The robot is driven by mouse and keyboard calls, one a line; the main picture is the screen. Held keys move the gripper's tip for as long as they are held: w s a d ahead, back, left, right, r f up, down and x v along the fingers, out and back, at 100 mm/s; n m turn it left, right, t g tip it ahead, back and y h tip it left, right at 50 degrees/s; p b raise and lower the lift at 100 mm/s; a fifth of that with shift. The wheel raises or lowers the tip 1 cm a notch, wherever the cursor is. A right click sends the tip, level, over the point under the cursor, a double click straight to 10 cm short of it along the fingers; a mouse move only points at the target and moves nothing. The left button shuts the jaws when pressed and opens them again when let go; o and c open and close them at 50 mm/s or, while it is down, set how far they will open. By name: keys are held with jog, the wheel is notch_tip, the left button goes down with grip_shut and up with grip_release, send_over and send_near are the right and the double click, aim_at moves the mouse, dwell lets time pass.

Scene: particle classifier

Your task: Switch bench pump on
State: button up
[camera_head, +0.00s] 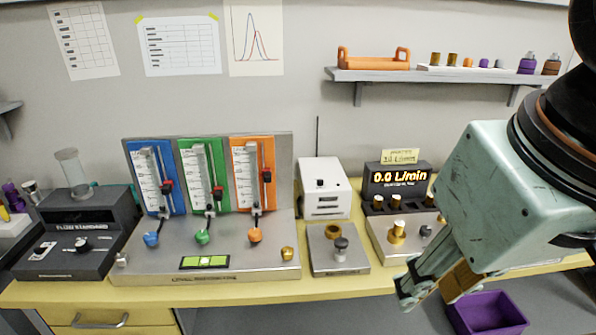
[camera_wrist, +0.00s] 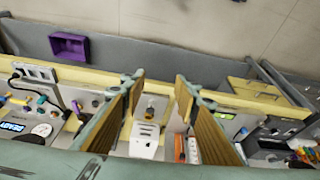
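The likely bench pump is a white box (camera_head: 323,188) standing at the back of the bench, right of the coloured meter panel. A small dark switch or knob (camera_head: 320,183) shows on it; its position is too small to tell. The white box also appears in the wrist view (camera_wrist: 144,142), between and beyond my fingers. My gripper (camera_head: 432,288) is at the front right of the bench, well apart from the white box. In the wrist view my gripper (camera_wrist: 160,84) has its fingers wide apart with nothing held between them.
A metal base with a grey knob (camera_head: 341,243) stands in front of the white box. The meter panel (camera_head: 285,150) is to its left; a display reading 0.0 L/min (camera_head: 398,177) is to its right. A shelf (camera_head: 430,76) overhangs the back right. A purple bin (camera_head: 490,318) sits below the bench.

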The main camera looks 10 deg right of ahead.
jog(key=shift+w+r, duration=0.1)
jog(key=c, duration=0.5)
jog(key=shift+w+d+r+n+p, duration=0.25)
jog(key=shift+w+n+p, duration=0.05)
jog(key=shift+w, duration=0.15)
grip_shut()
jog(key=w+d+r+n+h+p, duration=0.1)
jog(key=w+d+r+n+p, duration=0.2)
jog(key=w+n+p, duration=0.9)
jog(key=w+d+r+n+h+p, duration=0.2)
jog(key=w+d+n, duration=0.25)
jog(key=w, duration=1.65)
jog(key=w+a+f+n+t+p, duration=0.1)
jog(key=w+a+f+n+p, duration=0.1)
jog(key=w+n+p, duration=0.3)
jog(key=w+a+f+n+p, duration=0.1)
jog(key=w+f+n, duration=0.25)
jog(key=w, duration=0.35)
jog(key=w+a+f+n+y+p, duration=0.2)
jog(key=w+a+f+n+p, duration=0.3)
jog(key=f+n, duration=0.4)
jog(key=shift+w+a+f+n+g+y+p, duration=0.3)
jog(key=shift+w+a+f+n+y+p, duration=0.1)
jog(key=shift+w+f+p, duration=0.4)
jog(key=shift+w+r, duration=0.1)
jog(key=shift+w, duration=0.05)
